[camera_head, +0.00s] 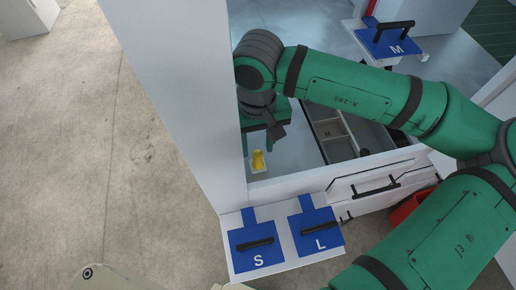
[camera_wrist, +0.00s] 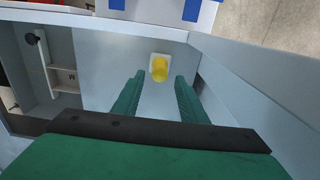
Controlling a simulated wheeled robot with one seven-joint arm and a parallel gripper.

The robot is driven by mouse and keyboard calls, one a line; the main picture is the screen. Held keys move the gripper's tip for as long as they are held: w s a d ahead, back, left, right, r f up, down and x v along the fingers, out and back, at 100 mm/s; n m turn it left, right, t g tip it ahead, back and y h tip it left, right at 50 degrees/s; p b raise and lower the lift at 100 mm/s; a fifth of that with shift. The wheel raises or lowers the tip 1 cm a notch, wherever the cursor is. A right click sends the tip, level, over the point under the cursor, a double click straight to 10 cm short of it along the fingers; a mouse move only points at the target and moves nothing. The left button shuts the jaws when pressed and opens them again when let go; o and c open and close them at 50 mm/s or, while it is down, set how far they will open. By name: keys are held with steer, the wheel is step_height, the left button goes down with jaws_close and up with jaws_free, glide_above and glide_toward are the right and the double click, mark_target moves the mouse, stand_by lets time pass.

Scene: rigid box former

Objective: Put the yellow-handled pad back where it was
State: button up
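The yellow-handled pad (camera_head: 258,160) is a small white base with an upright yellow handle. It stands on the pale grey surface inside the machine, near the left wall. In the wrist view the pad (camera_wrist: 159,68) lies just beyond the fingertips, roughly centred between them. My gripper (camera_wrist: 160,82) is open, with its two green fingers apart and nothing between them. In the head view my gripper is partly hidden by my wrist and sits just above and behind the pad. I cannot tell the exact height gap.
Blue plates marked S (camera_head: 256,260) and L (camera_head: 323,240) with black handles rest on a front shelf. A blue M plate (camera_head: 392,25) sits at the back. A partitioned tray (camera_head: 343,146) lies right of the pad. White walls (camera_wrist: 245,80) enclose the area closely.

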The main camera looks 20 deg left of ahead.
mark_target(257, 152)
step_height(257, 152, up, 9)
steer(key=shift+f, duration=0.15)
stand_by(0.6)
